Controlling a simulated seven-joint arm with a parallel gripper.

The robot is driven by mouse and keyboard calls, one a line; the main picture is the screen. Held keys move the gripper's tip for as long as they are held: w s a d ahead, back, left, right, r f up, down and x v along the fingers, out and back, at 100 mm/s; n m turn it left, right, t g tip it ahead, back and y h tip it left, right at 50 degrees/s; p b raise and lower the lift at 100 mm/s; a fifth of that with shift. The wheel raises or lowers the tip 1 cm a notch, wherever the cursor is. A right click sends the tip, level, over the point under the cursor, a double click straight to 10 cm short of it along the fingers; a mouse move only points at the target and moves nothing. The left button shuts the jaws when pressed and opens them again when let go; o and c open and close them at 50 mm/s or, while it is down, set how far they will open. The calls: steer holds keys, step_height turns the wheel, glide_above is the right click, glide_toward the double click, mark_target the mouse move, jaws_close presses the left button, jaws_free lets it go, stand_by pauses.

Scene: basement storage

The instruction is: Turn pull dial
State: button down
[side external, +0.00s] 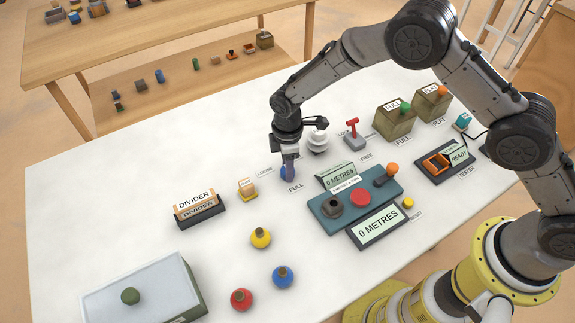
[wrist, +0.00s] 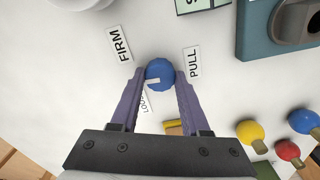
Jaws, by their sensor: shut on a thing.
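The pull dial (wrist: 159,73) is a round blue knob with a white pointer mark, set on the white table. In the wrist view a FIRM label (wrist: 120,44) is above left of it, a PULL label (wrist: 193,62) to its right, and a partly hidden LOOSE label (wrist: 145,103) below left. My gripper (wrist: 160,80) is shut on the dial, with one purple finger on each side. In the side external view my gripper (side external: 289,172) points down over the dial, which is mostly hidden by the fingers.
A teal unit (side external: 340,210) with 0 METRES displays is right of the dial. A white ribbed piece (side external: 317,140) and a red lever (side external: 353,130) stand behind. Nearer are a yellow knob (side external: 260,238), a blue one (side external: 283,276) and a red one (side external: 241,299). A divider holder (side external: 201,215) is left.

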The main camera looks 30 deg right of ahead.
steer(key=shift+m, duration=2.5)
steer(key=shift+c, duration=1.9)
jaws_free()
step_height(320, 180, up, 14)
